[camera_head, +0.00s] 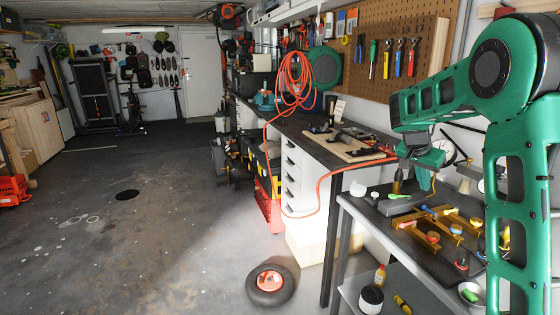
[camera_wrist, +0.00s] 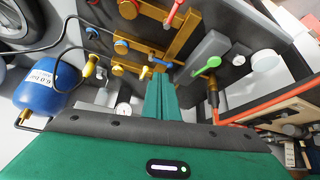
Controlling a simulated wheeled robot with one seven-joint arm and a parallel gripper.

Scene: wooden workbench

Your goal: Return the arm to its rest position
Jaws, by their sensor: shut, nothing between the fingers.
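My green arm (camera_head: 440,97) comes in from the right of the head view and bends down over the near bench. My gripper (camera_wrist: 160,78) shows in the wrist view as two green fingers pressed together, with nothing between them. The fingertips appear over the bench, close to a blue valve handle (camera_wrist: 158,63) on a yellow manifold (camera_wrist: 188,38); I cannot tell whether they touch it. In the head view the gripper is partly hidden near a brass fitting (camera_head: 397,186).
The yellow manifold (camera_head: 437,222) with coloured knobs lies on the bench. A grey block (camera_wrist: 200,50) with a green handle (camera_wrist: 208,66), an orange hose (camera_wrist: 255,110) and a blue tank (camera_wrist: 45,88) are nearby. A wheel (camera_head: 270,284) lies on the floor; the left floor is mostly clear.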

